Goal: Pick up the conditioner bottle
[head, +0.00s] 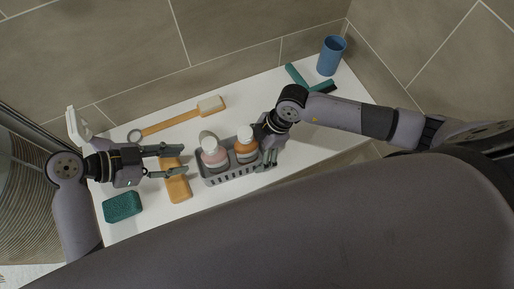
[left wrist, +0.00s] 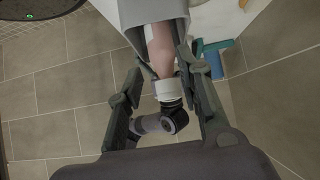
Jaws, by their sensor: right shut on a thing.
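A grey caddy (head: 232,174) stands on the white ledge and holds two bottles. I cannot read which is the conditioner. My left gripper (head: 186,160) is open and empty, left of the caddy, its fingers pointing at the pink bottle. In the left wrist view the pink bottle (left wrist: 160,48) and its white cap appear between the spread fingers. My right gripper (head: 268,154) is shut on the caddy's right end; its fingers partly hide that end.
On the white ledge (head: 135,226) lie an orange bottle (head: 176,184) under my left fingers, a teal sponge (head: 122,207) and a wooden brush (head: 180,120). A blue cup (head: 331,56) and a teal squeegee (head: 297,77) are at the far right. Tiled walls bound the ledge.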

